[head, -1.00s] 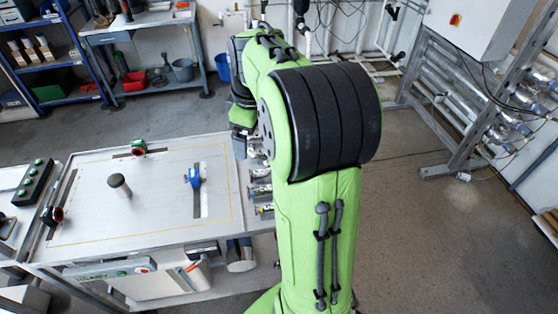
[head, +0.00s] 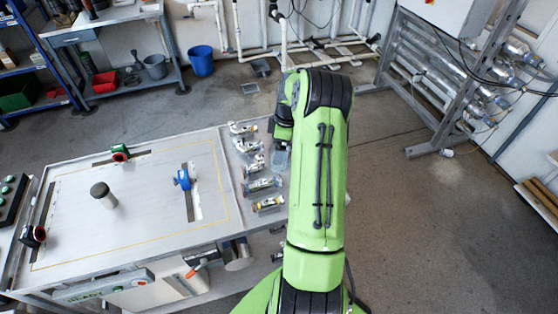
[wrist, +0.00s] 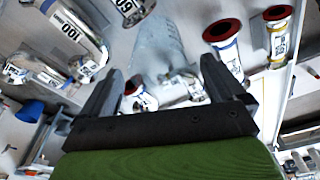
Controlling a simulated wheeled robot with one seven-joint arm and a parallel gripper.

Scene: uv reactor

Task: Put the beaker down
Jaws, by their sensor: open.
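A clear, bluish beaker (head: 281,160) is at the right edge of the table, just below the end of my arm in the head view. In the wrist view the beaker (wrist: 155,42) shows between and beyond my fingers. My gripper (wrist: 160,78) is open, with one finger on each side of the picture and a gap between them. In the head view my gripper is mostly hidden behind my arm. I cannot tell whether the beaker's base rests fully on the table.
A blue clamp (head: 183,180), a dark-topped post (head: 103,194) and a green-and-red fitting (head: 120,153) stand on the table (head: 140,225). The floor to the right is open.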

